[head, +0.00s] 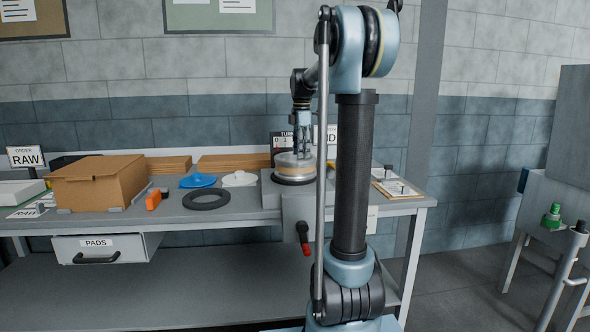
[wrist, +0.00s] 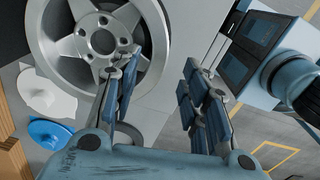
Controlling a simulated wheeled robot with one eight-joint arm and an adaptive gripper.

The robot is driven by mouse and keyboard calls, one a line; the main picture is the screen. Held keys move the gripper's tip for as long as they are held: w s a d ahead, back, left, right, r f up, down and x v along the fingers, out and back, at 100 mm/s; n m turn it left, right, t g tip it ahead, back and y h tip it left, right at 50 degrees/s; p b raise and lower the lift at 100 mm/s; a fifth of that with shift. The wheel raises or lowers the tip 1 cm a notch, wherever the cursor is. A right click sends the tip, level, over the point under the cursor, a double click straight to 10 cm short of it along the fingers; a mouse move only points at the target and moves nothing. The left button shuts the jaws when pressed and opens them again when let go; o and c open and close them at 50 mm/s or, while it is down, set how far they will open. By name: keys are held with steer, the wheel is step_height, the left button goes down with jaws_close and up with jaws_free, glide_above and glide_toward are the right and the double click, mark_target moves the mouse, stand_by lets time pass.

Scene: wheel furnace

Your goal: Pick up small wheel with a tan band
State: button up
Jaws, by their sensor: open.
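The small wheel (head: 296,168) lies flat on a grey block on the bench, with a tan band around its side. The wrist view shows its silver spoked face (wrist: 78,72) from above at the upper left. My gripper (head: 303,130) is right above the wheel in the head view, pointing down. In the wrist view my gripper (wrist: 162,62) is open, one finger over the wheel's face and the other to the right of its rim. Nothing is between the fingers that I can tell is held. Whether a finger touches the wheel is not clear.
A black ring (head: 206,199), blue disc (head: 198,181), white disc (head: 239,179) and orange item (head: 154,200) lie left of the wheel. A cardboard box (head: 98,183) stands farther left. A display (head: 283,143) stands behind the wheel. Small parts (head: 400,187) lie to the right.

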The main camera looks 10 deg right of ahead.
mark_target(296, 166)
steer(key=shift+w+f, duration=0.15)
steer(key=shift+f, duration=2.2)
steer(key=shift+c, duration=0.6)
steer(key=shift+r, duration=0.1)
jaws_close()
